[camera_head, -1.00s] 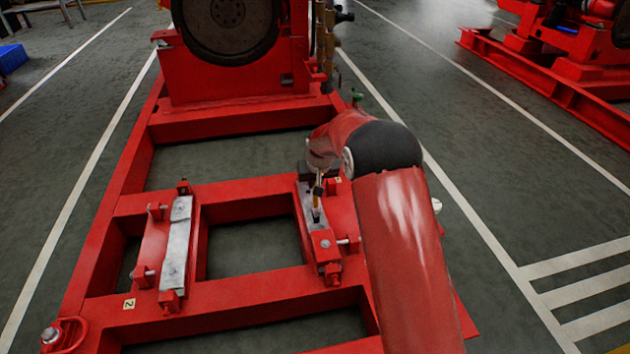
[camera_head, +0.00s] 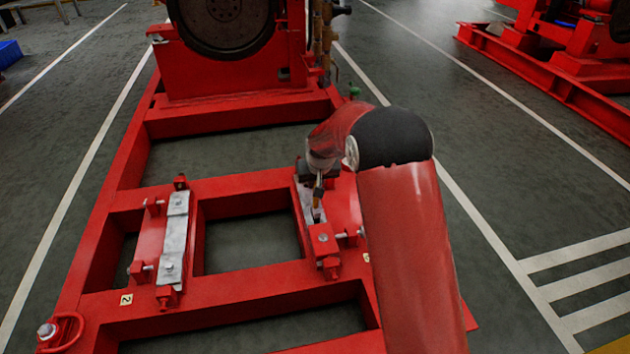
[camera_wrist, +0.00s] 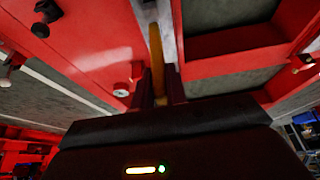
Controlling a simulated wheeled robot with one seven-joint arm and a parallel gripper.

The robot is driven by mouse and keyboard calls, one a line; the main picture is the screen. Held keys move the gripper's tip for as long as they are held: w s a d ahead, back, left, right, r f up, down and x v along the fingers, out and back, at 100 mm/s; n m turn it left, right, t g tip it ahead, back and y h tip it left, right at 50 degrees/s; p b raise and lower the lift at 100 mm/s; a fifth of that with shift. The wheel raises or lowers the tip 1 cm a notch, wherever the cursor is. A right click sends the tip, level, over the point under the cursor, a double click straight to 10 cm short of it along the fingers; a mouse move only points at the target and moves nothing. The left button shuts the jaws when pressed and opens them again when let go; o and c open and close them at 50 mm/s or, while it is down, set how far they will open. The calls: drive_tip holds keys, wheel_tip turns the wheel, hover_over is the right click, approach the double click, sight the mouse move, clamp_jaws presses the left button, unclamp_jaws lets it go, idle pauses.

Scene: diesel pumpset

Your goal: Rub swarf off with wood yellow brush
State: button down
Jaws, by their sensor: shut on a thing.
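My gripper (camera_head: 318,182) is over the right-hand grey metal pad (camera_head: 305,198) on the red frame. It is shut on the yellow wood brush (camera_wrist: 157,60), whose handle stands between the two dark fingers in the wrist view. In the head view a small part of the brush (camera_head: 317,204) shows below my gripper, pointing down at the pad. I cannot tell whether its bristles touch the pad. Swarf cannot be made out; my gripper and the brush hide part of the pad.
The red base frame (camera_head: 250,285) has open gaps showing the floor. A left-hand grey pad (camera_head: 174,235) has bolts and red blocks around it. A red engine stand with a dark flywheel (camera_head: 225,25) rises behind.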

drive_tip(key=shift+s+d, duration=0.1)
drive_tip(key=shift+s, duration=0.35)
drive_tip(key=w+a+p, duration=0.2)
drive_tip(key=w+p, duration=0.2)
drive_tip(key=w, duration=0.7)
drive_tip(key=shift+a, duration=0.15)
idle(2.3)
wheel_tip(320, 180, up, 8)
drive_tip(key=p, duration=0.4)
drive_tip(key=shift+p, duration=0.3)
